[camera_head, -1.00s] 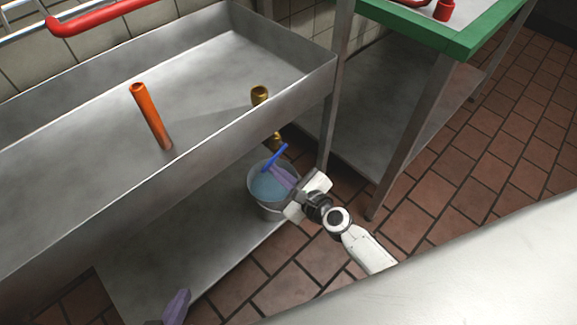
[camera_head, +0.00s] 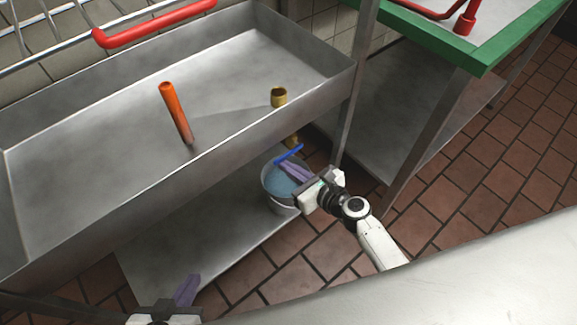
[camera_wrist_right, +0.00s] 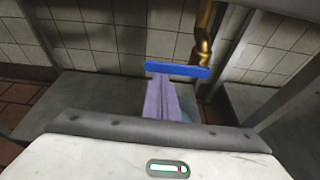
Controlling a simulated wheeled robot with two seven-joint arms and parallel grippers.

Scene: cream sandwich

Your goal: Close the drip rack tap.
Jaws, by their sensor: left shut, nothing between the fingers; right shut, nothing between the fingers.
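The tap's blue lever (camera_head: 289,154) sits on a brass pipe (camera_head: 292,140) under the steel trough (camera_head: 110,165). The fingers (camera_wrist_right: 160,95) point at the lever in the wrist view. My left gripper (camera_head: 187,288) is shut and empty at the bottom edge, in front of the lower shelf.
A bucket (camera_head: 277,203) with blue contents stands under the tap, partly behind my right gripper. An orange standpipe (camera_head: 176,112) and a brass stub (camera_head: 279,97) rise from the trough. A green-edged table (camera_head: 480,62) is at right. Tiled floor (camera_head: 450,195) is open in front.

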